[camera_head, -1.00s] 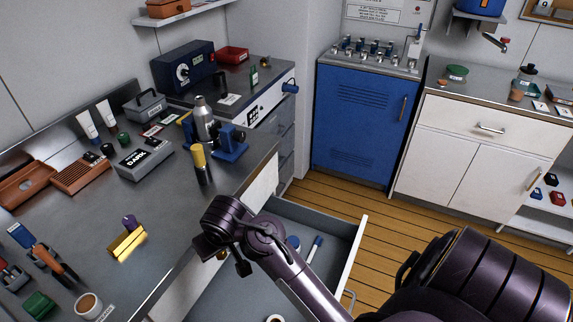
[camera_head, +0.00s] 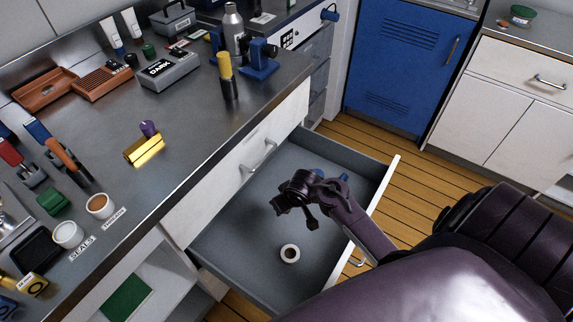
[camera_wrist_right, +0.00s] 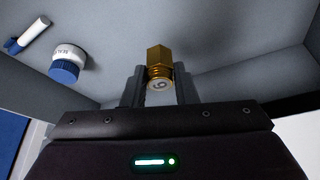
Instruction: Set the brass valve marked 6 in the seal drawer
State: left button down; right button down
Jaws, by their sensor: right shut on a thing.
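My right gripper (camera_head: 290,203) is over the open grey drawer (camera_head: 245,218) under the counter. In the right wrist view it (camera_wrist_right: 158,90) is shut on a brass valve (camera_wrist_right: 159,60), which has a hexagonal top. A round pale end face on the valve, between the fingers, carries a mark that looks like a 6. Grey drawer walls and floor lie beyond the valve; I cannot tell whether it touches the floor. In the head view the gripper hides the valve. My left gripper is not in view.
The counter (camera_head: 185,185) above carries a brass block (camera_head: 145,151), cups and a dark cylinder with a yellow top (camera_head: 227,75). The drawer's middle floor is mostly bare.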

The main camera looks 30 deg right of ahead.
aim_at(283, 223)
notch_tip(283, 223, down, 10)
jog(key=shift+f+b, duration=0.15)
jog(key=shift+b, duration=0.8)
jog(key=shift+f, duration=0.2)
jog(key=c, duration=1.1)
grip_release()
jog(key=shift+c, duration=0.2)
jog(key=shift+s+r, duration=0.1)
jog(key=shift+r, duration=0.4)
jog(key=p+v, duration=0.3)
jog(key=v, duration=0.8)
jog(key=shift+r, duration=0.15)
jog(key=shift+s, duration=0.15)
